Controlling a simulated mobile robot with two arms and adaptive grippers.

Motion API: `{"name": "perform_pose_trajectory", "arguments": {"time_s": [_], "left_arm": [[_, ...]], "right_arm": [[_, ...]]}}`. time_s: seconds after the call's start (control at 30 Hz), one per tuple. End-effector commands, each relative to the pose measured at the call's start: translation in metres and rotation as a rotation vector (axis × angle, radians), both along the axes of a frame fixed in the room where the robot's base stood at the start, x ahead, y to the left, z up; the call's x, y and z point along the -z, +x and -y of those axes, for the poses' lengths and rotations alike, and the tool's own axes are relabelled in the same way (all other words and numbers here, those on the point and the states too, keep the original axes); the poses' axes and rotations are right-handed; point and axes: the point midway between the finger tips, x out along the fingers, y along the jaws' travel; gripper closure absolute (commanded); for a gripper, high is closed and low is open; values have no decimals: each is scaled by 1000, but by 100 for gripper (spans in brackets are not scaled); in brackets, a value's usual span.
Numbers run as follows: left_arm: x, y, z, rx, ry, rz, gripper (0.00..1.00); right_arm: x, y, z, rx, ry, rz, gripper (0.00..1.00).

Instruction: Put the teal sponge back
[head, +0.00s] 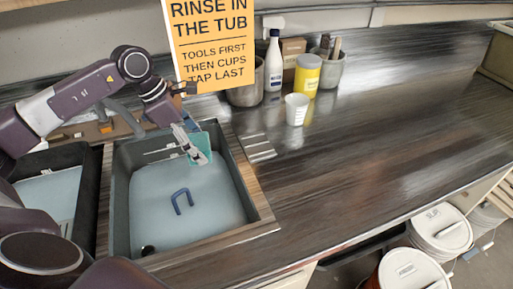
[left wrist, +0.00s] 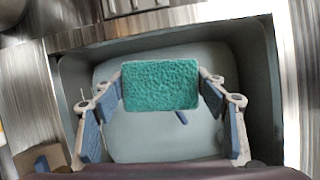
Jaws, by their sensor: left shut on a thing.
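The teal sponge (head: 204,146) is between the fingers of my left gripper (head: 190,147), above the back right part of the grey tub (head: 122,190). In the left wrist view the sponge (left wrist: 160,86) is held level between the two fingers of my left gripper (left wrist: 161,90), with the tub (left wrist: 255,80) beneath it. The gripper is shut on the sponge. My right gripper does not show.
A blue U-shaped handle (head: 181,199) is in the tub's water. A second tub (head: 55,190) stands to the left. A sign (head: 212,42) rises behind. A spray bottle (head: 273,65), yellow jar (head: 307,75) and white cup (head: 296,109) stand at the back. The right counter is clear.

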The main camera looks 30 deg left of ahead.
Motion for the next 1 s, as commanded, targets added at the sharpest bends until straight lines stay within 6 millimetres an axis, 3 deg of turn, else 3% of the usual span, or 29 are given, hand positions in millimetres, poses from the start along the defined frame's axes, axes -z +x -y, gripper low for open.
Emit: {"name": "perform_pose_trajectory", "arguments": {"time_s": [0.1,0.27,0.8,1.0], "left_arm": [[-4,3,-16,-101,0,7,54],[-10,16,-10,-134,-8,13,54],[-12,109,74,-129,-8,11,54],[-9,135,96,-131,-4,9,54]], "right_arm": [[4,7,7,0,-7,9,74],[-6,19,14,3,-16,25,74],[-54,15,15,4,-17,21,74],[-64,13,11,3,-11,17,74]]}}
